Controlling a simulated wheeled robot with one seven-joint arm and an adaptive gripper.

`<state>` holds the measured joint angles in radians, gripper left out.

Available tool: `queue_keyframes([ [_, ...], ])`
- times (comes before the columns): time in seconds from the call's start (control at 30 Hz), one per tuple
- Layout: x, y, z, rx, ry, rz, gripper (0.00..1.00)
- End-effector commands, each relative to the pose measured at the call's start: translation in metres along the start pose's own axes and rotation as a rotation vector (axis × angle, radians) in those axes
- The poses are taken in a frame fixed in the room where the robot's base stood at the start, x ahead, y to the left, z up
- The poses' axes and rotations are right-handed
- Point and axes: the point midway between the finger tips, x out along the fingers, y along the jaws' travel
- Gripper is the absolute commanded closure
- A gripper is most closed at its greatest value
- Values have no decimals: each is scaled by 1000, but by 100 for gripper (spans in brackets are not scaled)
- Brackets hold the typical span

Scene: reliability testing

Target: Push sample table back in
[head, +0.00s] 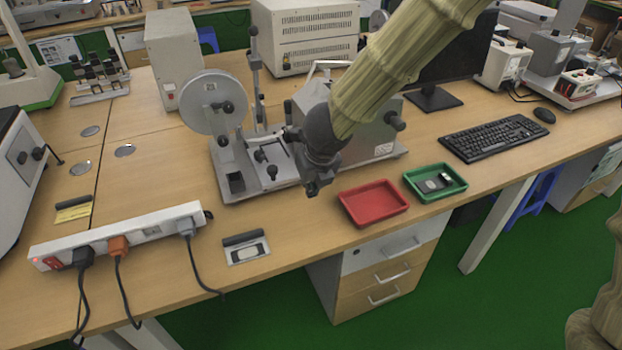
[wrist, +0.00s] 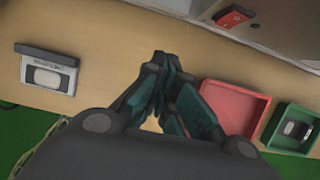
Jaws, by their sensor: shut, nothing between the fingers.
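The test machine (head: 258,165), with a large grey wheel, a metal frame and a boxy housing, stands on the wooden desk. I cannot clearly make out which part of it is the sample table; a grey base plate (head: 280,181) shows at its front. My gripper (head: 314,190) is in front of the machine, just left of the red tray, and hides part of the machine. In the wrist view my gripper (wrist: 165,62) has its dark fingers together with nothing between them. Contact with the machine cannot be told.
A red tray (head: 373,203) and a green tray (head: 435,183) holding a small item lie right of my gripper. A small holder with a white pad (head: 247,250) and a power strip (head: 119,236) with cables are at left. The bare desk front (head: 300,229) is free.

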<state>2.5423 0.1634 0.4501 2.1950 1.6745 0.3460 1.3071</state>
Motion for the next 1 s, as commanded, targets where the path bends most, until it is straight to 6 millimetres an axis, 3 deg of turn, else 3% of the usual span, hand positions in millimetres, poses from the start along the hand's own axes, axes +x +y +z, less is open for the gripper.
queue_keyframes([
  [0.27,50,2,-1,-4,2,0,100],
  [0.53,56,2,31,-2,0,1,100],
  [1.0,60,2,38,-3,0,1,100],
])
